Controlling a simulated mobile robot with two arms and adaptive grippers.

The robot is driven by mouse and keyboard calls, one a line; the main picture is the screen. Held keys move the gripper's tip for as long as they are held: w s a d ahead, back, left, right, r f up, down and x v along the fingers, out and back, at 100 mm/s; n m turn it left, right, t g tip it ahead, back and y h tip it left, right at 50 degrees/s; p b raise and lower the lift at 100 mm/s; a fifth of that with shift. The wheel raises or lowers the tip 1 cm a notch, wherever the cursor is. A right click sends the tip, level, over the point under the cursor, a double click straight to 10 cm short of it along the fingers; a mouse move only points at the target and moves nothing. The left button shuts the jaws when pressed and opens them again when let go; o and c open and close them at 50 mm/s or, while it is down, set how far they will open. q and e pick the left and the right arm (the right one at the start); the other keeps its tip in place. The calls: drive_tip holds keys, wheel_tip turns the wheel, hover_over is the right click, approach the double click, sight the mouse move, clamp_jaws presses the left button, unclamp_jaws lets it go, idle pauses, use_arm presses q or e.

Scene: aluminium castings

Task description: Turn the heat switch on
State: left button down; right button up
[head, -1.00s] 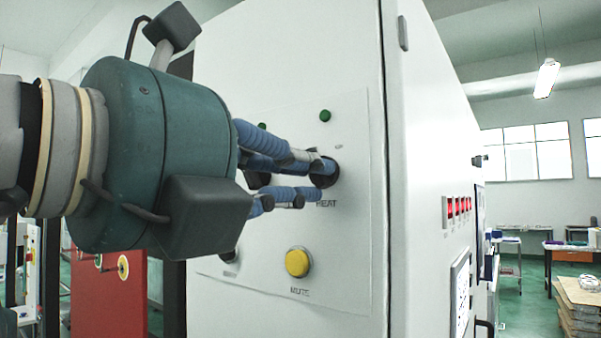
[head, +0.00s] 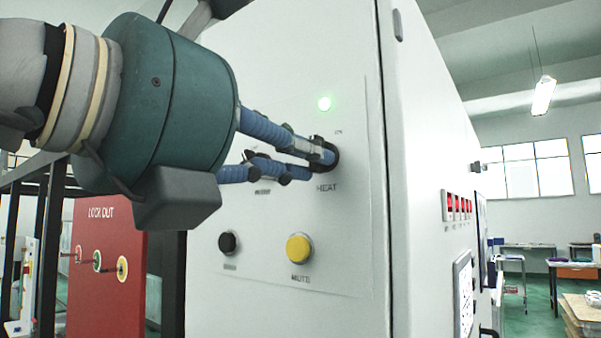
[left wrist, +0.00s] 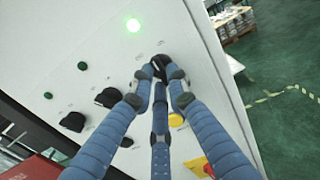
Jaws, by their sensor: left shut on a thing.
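The heat switch (left wrist: 157,65) is a black rotary knob on the pale cabinet panel, with the label HEAT below it in the head view. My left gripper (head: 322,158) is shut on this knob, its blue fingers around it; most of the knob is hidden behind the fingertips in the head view. In the left wrist view the three fingers (left wrist: 160,88) close in on the knob. The green lamp (head: 324,104) above the switch is lit brightly, and it also glows in the left wrist view (left wrist: 133,25). My right gripper is not in view.
A yellow MUTE button (head: 299,248) and a black knob (head: 228,242) sit lower on the panel. Other black knobs (left wrist: 107,97) and unlit green lamps (left wrist: 83,66) show in the left wrist view. A red lockout board (head: 108,265) stands at left.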

use_arm(q)
drive_tip(key=shift+a+r+m+b, duration=0.15)
drive_tip(key=shift+m+b, duration=0.45)
drive_tip(key=shift+m, duration=2.1)
drive_tip(key=shift+r, duration=0.1)
drive_tip(key=c, duration=1.7)
unclamp_jaws()
drive_tip(key=shift+s, duration=0.15)
drive_tip(key=v, duration=1.2)
